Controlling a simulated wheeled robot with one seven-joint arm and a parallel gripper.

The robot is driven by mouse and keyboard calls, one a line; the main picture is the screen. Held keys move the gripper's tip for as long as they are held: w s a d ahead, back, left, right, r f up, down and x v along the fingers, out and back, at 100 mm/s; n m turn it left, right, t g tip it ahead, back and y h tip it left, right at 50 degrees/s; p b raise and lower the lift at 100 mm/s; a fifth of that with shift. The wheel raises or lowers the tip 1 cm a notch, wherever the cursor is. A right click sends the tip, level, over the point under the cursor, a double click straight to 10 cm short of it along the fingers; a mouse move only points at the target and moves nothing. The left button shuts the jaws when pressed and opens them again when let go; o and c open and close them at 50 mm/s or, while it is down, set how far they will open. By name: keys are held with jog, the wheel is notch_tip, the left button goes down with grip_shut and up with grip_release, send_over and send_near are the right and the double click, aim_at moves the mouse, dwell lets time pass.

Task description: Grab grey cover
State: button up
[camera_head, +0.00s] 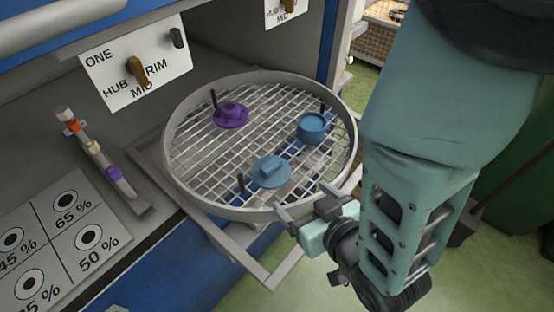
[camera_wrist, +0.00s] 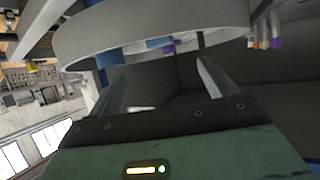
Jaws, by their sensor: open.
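No plainly grey cover shows. A blue-grey round piece with a raised block on top (camera_head: 270,171) lies on the mesh of the round grey turntable basket (camera_head: 176,181), near its front. A blue cylindrical piece (camera_head: 312,127) sits at the right and a purple flanged piece (camera_head: 231,115) at the back. My gripper (camera_head: 303,200) is open and empty at the basket's front right rim, apart from all the pieces. In the wrist view, my gripper's two fingers (camera_wrist: 162,84) stand apart below the basket's rim (camera_wrist: 150,38); a little blue and purple shows past the rim.
Short dark pegs (camera_head: 240,183) stand up inside the basket. A grey frame (camera_head: 270,275) juts out below it. At the left are a labelled switch plate (camera_head: 135,62), a rack with coloured knobs (camera_head: 97,152) and a percentage panel (camera_head: 60,235). Green floor lies open at the front.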

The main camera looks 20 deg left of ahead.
aim_at(274, 167)
jog(key=shift+b+x, duration=1.45)
jog(key=shift+b, duration=0.8)
jog(key=p+x, duration=0.1)
jog(key=x, duration=0.3)
jog(key=p+x, duration=0.2)
jog(key=x, duration=0.2)
jog(key=p+x, duration=0.1)
jog(key=x, duration=0.3)
jog(key=shift+w+a+r, duration=0.15)
jog(key=shift+w+r, duration=0.05)
jog(key=shift+w, duration=0.1)
jog(key=shift+c, duration=0.3)
jog(key=c, duration=1.3)
jog(key=shift+r, duration=0.1)
